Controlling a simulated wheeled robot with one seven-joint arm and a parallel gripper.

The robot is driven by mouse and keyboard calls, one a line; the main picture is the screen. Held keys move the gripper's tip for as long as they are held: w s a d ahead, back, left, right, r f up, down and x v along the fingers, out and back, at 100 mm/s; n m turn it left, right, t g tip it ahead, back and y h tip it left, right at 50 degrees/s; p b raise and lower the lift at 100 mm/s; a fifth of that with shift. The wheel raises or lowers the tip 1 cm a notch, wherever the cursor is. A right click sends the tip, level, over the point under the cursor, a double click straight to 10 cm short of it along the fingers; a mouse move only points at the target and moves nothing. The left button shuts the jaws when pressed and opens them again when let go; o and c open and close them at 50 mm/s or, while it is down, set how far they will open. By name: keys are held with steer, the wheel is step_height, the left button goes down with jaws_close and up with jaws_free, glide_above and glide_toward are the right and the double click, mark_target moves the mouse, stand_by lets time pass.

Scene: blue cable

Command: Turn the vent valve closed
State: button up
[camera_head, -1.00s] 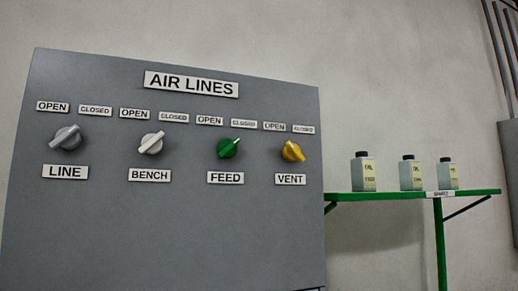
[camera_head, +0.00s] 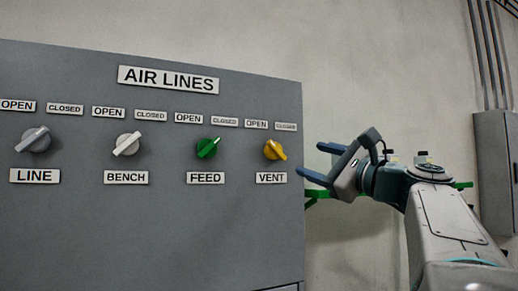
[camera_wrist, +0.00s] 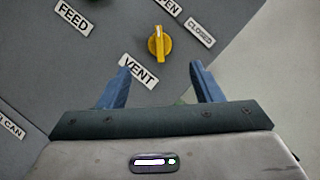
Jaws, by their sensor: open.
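The vent valve (camera_head: 275,149) is a yellow knob at the right end of the row on the grey panel, above the VENT label (camera_head: 271,178). Its handle slants from upper left to lower right, and its pale-marked end appears to point toward the OPEN label (camera_head: 256,125). The CLOSED label (camera_head: 286,127) is at its upper right. My gripper (camera_head: 315,162) is open and empty, just right of the panel edge in the head view. In the wrist view, the yellow knob (camera_wrist: 159,44) lies ahead of and roughly between the blue fingertips (camera_wrist: 160,70), not touching them.
The green FEED knob (camera_head: 208,148) is left of the vent valve, then the pale BENCH knob (camera_head: 127,144) and grey LINE knob (camera_head: 36,139). A green shelf (camera_head: 463,185) with bottles is mostly hidden behind my arm. A grey cabinet (camera_head: 494,170) stands far right.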

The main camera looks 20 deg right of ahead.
mark_target(278, 149)
steer(key=p+x, duration=0.3)
steer(key=x, duration=0.9)
steer(key=shift+f+p, duration=0.1)
steer(key=shift+p, duration=0.25)
